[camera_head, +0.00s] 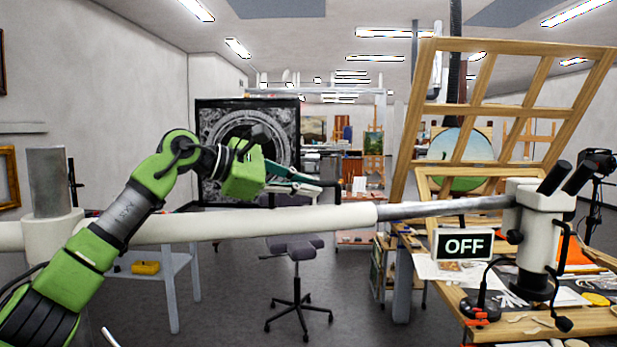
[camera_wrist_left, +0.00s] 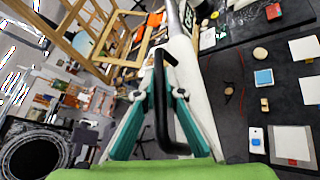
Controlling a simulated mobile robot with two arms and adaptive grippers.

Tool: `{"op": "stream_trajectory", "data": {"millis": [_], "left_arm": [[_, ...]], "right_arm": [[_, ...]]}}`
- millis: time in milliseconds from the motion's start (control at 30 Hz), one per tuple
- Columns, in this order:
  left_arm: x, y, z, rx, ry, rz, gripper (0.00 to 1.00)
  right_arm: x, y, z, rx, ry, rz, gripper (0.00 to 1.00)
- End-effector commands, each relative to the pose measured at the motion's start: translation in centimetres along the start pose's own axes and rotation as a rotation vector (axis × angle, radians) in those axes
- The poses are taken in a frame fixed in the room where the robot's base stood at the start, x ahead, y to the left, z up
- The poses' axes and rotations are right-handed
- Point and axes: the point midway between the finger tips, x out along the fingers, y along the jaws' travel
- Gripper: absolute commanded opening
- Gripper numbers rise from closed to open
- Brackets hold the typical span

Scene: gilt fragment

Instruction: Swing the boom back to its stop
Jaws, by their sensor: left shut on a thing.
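The boom (camera_head: 250,222) is a long white arm running from a post (camera_head: 50,190) at the left across the head view. A grey metal rod (camera_head: 440,208) continues it to a white microscope head (camera_head: 537,225) over the bench at the right. My left gripper (camera_head: 308,187) has teal fingers and is just above the boom's middle. In the left wrist view, my left gripper (camera_wrist_left: 163,95) is shut on a black loop handle (camera_wrist_left: 160,110), with the white boom (camera_wrist_left: 205,100) behind it. I cannot make out the stop. My right gripper is not in view.
A wooden easel frame (camera_head: 430,110) rises behind the rod. A stool (camera_head: 297,285) stands on open floor beyond the boom. A small table (camera_head: 180,258) is at left.

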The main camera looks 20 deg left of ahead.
Motion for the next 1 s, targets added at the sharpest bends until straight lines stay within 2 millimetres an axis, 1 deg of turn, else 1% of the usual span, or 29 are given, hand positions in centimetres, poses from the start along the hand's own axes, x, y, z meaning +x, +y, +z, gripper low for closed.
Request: {"op": "stream_trajectory", "data": {"millis": [33,200,300,333,400,667,767,867,967,1000], "left_arm": [[-0.5,1.1,-0.5,-0.005,0.010,0.028,0.00],[-0.6,1.1,-0.6,-0.005,0.010,0.032,0.00],[-0.6,1.2,-0.5,-0.004,0.009,0.032,0.00],[-0.6,1.2,-0.5,-0.005,0.009,0.032,0.12],[-0.6,1.2,-0.5,-0.005,0.009,0.031,0.26],[-0.4,0.8,-0.5,-0.004,0.009,0.023,0.26],[-0.6,0.8,-0.5,-0.004,0.009,0.022,0.26],[-1.6,0.8,-0.6,-0.004,0.009,0.023,0.26],[-3.3,0.8,-0.7,-0.005,0.010,0.024,0.26],[-4.2,0.8,-0.7,-0.005,0.010,0.024,0.26]], "right_arm": [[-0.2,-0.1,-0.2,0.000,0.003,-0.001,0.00],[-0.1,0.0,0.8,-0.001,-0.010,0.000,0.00],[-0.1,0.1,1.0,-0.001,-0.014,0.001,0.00],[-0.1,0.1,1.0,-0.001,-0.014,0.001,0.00],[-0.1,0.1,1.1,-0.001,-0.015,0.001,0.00],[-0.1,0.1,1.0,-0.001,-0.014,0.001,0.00],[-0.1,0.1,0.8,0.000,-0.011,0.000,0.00],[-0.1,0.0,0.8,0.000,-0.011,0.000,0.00],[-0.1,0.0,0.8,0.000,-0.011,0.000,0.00],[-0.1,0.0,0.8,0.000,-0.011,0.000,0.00]]}}
